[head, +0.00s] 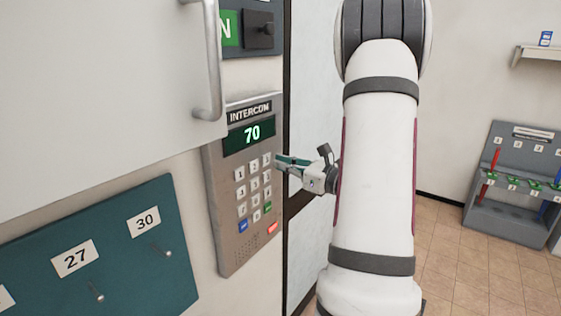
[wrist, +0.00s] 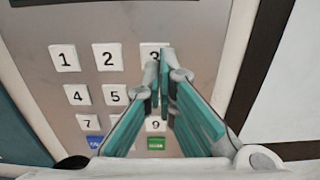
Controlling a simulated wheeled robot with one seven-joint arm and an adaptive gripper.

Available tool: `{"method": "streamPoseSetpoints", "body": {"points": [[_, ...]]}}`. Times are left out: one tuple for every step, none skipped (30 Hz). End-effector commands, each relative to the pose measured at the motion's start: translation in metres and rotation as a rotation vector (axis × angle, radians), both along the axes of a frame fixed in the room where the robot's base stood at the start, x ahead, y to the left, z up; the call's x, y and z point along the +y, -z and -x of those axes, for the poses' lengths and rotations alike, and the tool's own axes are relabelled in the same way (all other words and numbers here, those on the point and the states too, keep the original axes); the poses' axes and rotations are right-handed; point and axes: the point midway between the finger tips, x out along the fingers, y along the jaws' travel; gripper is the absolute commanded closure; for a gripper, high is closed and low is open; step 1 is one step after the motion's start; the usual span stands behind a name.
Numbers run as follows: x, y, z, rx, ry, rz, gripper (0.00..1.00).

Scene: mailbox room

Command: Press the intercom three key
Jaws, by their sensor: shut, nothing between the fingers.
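The intercom (head: 232,188) is a grey wall panel with a keypad, and its green display (head: 249,134) reads 70. The white three key (head: 266,159) is at the right end of the top key row. In the wrist view the three key (wrist: 153,51) is partly covered by my fingertips. My gripper (head: 280,161) has teal fingers, shut and empty. Its tips (wrist: 160,62) are right at the lower part of the three key; I cannot tell whether they touch it. The six key is hidden behind the fingers in the wrist view.
A white door with a metal handle (head: 212,70) stands out at upper left of the intercom. A teal board (head: 110,250) with hooks labelled 27 and 30 is at lower left. A blue key (wrist: 95,143) and a green key (wrist: 156,144) lie below the digits.

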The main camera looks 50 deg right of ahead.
Motion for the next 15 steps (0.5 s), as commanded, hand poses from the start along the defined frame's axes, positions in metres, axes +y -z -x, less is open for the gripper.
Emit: {"method": "streamPoseSetpoints", "body": {"points": [[0.001, -0.001, -0.005, -0.001, -0.004, 0.001, 1.00], [0.001, -0.001, -0.007, -0.001, -0.003, 0.001, 1.00], [0.001, -0.001, -0.010, -0.001, -0.001, 0.001, 1.00], [0.001, -0.001, -0.012, 0.000, -0.001, 0.001, 1.00], [0.001, -0.001, -0.014, 0.000, -0.001, 0.001, 1.00], [0.001, 0.000, -0.016, 0.000, -0.001, 0.000, 1.00], [0.001, 0.000, -0.017, 0.000, -0.001, 0.000, 1.00], [0.001, 0.000, -0.017, 0.000, -0.001, 0.000, 1.00], [0.001, 0.000, -0.018, 0.000, 0.000, 0.000, 1.00], [0.001, 0.000, -0.018, 0.000, 0.000, 0.000, 1.00], [0.001, 0.000, -0.018, 0.000, 0.000, 0.000, 1.00], [0.001, 0.000, -0.018, -0.001, 0.000, 0.000, 1.00], [0.001, 0.000, -0.018, -0.001, 0.000, 0.000, 1.00], [0.001, 0.000, -0.018, -0.001, 0.000, 0.000, 1.00], [0.001, 0.000, -0.018, -0.001, 0.000, 0.000, 1.00]]}}
